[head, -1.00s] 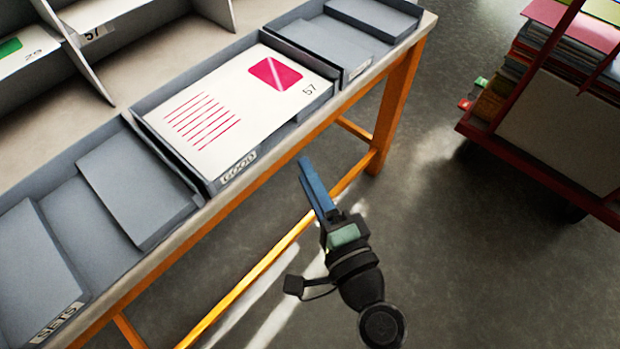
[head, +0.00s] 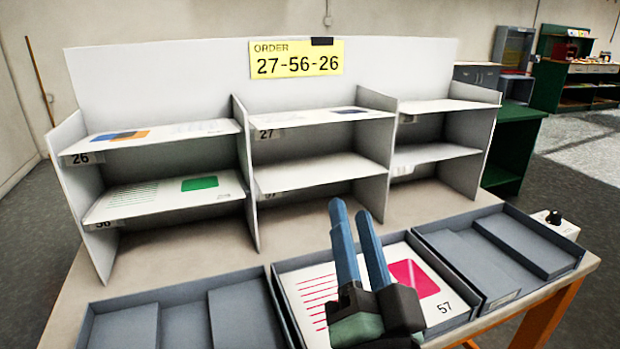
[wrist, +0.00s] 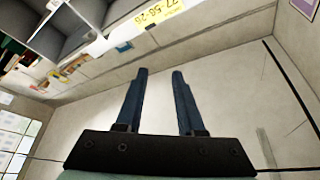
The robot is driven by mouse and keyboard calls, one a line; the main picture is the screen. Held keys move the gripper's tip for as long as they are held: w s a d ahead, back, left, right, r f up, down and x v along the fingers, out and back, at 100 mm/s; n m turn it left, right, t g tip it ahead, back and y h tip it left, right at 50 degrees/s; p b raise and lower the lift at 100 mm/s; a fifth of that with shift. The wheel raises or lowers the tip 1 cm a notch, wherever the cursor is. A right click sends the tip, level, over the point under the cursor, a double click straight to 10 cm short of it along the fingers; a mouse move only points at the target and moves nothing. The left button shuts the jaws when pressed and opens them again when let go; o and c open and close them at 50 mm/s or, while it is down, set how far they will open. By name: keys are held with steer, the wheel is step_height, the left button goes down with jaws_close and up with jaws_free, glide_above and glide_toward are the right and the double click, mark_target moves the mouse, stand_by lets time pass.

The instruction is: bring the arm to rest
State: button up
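My gripper (head: 352,212) has two blue fingers and points upward in front of the middle tray in the head view. In the wrist view the fingers (wrist: 158,72) stand apart with nothing between them, so it is open and empty. Behind the fingers, in the head view, the middle tray (head: 288,312) holds a white sheet (head: 318,290) with red lines, a pink block and the number 57. My gripper hides part of this sheet.
A grey shelf unit (head: 252,215) with labelled sheets stands at the table's back, under a yellow order sign (head: 297,58) reading 27-56-26. Grey trays stand at left (head: 180,295) and right (head: 560,270). A dark green cabinet (head: 515,145) is beyond.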

steer(key=s+a+r+n+t+h, duration=0.1)
steer(key=s+a+r+n+t, duration=0.15)
steer(key=r, duration=0.55)
steer(key=s+a+r+n+t, duration=0.1)
steer(key=s+r+n, duration=0.15)
steer(key=r, duration=0.45)
steer(key=s+a+r+n+t+h, duration=0.15)
steer(key=s+r, duration=0.25)
steer(key=r, duration=0.4)
step_height(320, 180, up, 26)
steer(key=p, duration=2.5)
steer(key=shift+t, duration=0.3)
steer(key=shift+d+f, duration=0.1)
